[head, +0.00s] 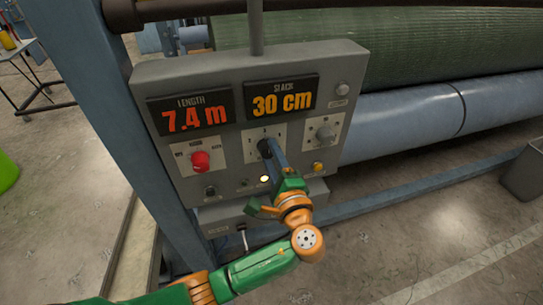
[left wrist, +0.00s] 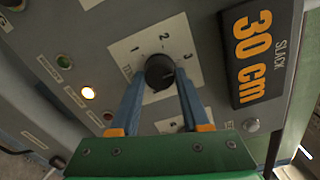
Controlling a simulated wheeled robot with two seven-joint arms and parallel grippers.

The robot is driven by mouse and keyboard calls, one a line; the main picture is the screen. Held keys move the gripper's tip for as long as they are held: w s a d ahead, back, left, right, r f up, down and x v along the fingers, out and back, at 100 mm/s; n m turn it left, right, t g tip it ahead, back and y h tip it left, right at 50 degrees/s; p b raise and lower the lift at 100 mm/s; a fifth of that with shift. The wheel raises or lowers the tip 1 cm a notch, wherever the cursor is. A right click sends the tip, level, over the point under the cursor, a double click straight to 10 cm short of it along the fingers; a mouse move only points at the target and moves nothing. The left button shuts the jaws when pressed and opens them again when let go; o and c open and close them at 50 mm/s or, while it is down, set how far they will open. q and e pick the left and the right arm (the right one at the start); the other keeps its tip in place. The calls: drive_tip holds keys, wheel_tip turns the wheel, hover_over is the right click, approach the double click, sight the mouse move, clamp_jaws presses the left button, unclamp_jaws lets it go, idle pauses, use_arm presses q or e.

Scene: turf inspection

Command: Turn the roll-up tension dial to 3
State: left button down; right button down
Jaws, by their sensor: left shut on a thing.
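The tension dial (head: 264,148) is a black round knob on a white plate in the middle of the grey control panel (head: 235,135). In the left wrist view the dial (left wrist: 158,68) has the numbers 1, 2 and 3 around its upper side, with 3 toward the right. I cannot clearly tell which number its pointer faces. My left gripper (head: 272,150) is shut on the dial. In the left wrist view its two blue fingers (left wrist: 160,78) stand on either side of the knob. The fingers hide part of the plate. My right gripper is in neither view.
Orange displays read length 7.4 m (head: 193,114) and slack 30 cm (head: 282,101). A red knob (head: 200,161) is left of the dial, a grey knob (head: 324,132) right. A lit lamp (head: 264,179) and yellow button (head: 318,168) sit below. A green turf roll (head: 400,45) lies behind.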

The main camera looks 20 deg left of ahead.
use_arm(q)
drive_tip(key=shift+c, duration=1.9)
unclamp_jaws()
drive_tip(key=b+v, duration=0.2)
drive_tip(key=v, duration=0.5)
